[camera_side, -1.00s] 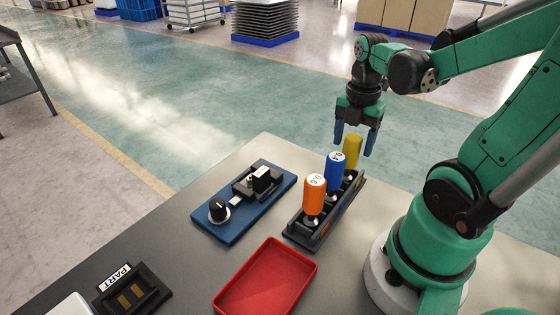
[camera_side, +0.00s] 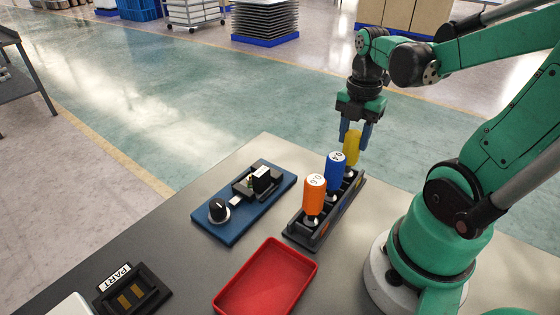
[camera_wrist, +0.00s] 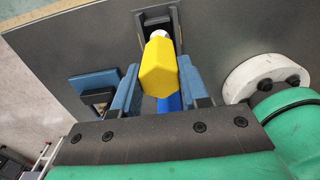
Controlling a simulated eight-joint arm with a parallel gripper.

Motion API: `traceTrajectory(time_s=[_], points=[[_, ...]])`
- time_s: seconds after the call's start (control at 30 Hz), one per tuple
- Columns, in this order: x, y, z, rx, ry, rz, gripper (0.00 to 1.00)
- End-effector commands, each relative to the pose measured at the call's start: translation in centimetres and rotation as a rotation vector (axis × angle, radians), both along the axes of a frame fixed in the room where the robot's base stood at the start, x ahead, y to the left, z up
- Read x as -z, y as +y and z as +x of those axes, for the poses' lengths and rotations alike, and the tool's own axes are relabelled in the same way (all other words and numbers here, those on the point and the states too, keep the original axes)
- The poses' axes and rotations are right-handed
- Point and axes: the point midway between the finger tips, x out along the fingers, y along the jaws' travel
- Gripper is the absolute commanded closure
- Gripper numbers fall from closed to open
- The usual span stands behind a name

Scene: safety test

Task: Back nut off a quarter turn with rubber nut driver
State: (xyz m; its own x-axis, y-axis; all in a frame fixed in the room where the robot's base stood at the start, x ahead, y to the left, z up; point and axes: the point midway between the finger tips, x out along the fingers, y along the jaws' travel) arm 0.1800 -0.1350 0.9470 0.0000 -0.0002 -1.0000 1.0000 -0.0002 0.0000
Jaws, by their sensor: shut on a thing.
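My gripper (camera_side: 354,140) points down and is shut on the yellow-handled driver (camera_side: 352,152). In the wrist view the yellow handle (camera_wrist: 158,68) is between my blue fingers. The yellow driver stands upright at the far end of a dark rack (camera_side: 300,238). A blue-handled driver (camera_side: 335,172) and an orange-handled driver (camera_side: 314,198) with number labels stand beside it in the rack. A blue board (camera_side: 232,232) left of the rack carries a black knob (camera_side: 218,210) and a black clamp-like block (camera_side: 262,178). I cannot make out the nut.
A red tray (camera_side: 262,312) lies at the table's front, before the rack. A black holder marked PART (camera_side: 134,293) is at front left. The grey table (camera_side: 185,260) is bare between the holder and blue board. The rack stands close to my base.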

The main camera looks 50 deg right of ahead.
Motion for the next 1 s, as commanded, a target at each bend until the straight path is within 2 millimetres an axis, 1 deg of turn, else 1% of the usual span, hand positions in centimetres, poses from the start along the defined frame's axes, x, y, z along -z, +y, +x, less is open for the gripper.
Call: traceTrajectory(time_s=[0.2, 0.6, 0.7, 0.9, 0.93, 0.97, 1.0], points=[[-2.0, 0.0, 0.0, 0.0, 0.0, 0.0, 1.0], [-5.3, 0.0, 0.0, 0.0, 0.0, 0.0, 1.0], [-5.6, 0.0, 0.0, 0.0, 0.0, 0.0, 1.0], [-5.6, 0.0, 0.0, 0.0, 0.0, 0.0, 1.0], [-5.6, 0.0, 0.0, 0.0, 0.0, 0.0, 0.64], [-5.6, 0.0, 0.0, 0.0, 0.0, 0.0, 0.72], [-5.6, 0.0, 0.0, 0.0, 0.0, 0.0, 0.83]])
